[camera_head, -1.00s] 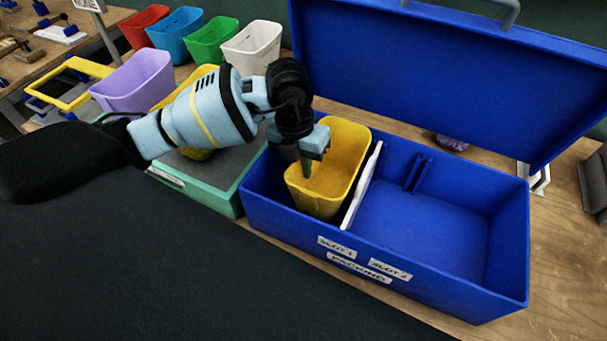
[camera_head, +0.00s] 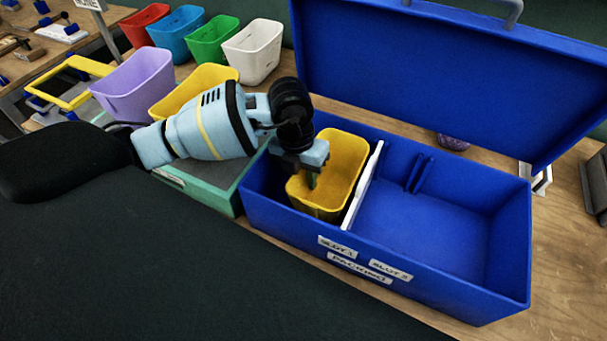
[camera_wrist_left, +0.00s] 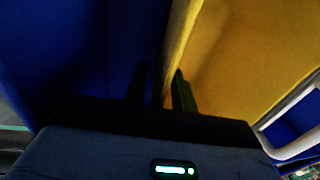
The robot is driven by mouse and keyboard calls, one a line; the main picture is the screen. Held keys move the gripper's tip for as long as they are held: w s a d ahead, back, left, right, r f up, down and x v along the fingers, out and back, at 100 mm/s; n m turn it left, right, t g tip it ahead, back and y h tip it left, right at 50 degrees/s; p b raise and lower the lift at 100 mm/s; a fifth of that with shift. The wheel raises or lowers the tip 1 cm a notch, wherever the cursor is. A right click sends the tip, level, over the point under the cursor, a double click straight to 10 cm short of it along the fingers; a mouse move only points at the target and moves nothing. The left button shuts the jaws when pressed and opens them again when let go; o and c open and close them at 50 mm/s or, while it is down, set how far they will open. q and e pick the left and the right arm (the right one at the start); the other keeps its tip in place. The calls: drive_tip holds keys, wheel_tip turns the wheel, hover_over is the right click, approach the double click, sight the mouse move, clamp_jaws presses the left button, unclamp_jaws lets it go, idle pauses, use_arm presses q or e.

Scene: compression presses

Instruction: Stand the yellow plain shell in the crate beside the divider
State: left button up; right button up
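The yellow plain shell (camera_head: 343,165) is inside the left compartment of the blue crate (camera_head: 430,272), close beside the white divider (camera_head: 363,186). It looks upright with its mouth up; its base is hidden by the crate's front wall. My left gripper (camera_head: 304,182) is down at the shell's left wall. In the left wrist view, its fingers (camera_wrist_left: 161,88) straddle the rim of the shell (camera_wrist_left: 240,60). A dark gap shows between the outer finger and the wall, so it looks open. My right gripper is not in view.
The crate's right compartment (camera_head: 420,215) is empty, and its lid (camera_head: 440,75) stands open behind. Another yellow shell (camera_head: 195,85) stands behind my left arm, near a lavender one (camera_head: 137,85). White, green, blue and red shells stand farther back. A green-edged tray (camera_head: 200,185) lies left of the crate.

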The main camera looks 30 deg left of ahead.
use_arm(q)
wheel_tip(320, 180, up, 12)
drive_tip(key=a, duration=0.1)
drive_tip(key=shift+a+r+p, duration=0.15)
drive_tip(key=shift+a+p, duration=0.1)
drive_tip(key=shift+p, duration=0.1)
drive_tip(key=shift+s, duration=0.1)
idle(0.4)
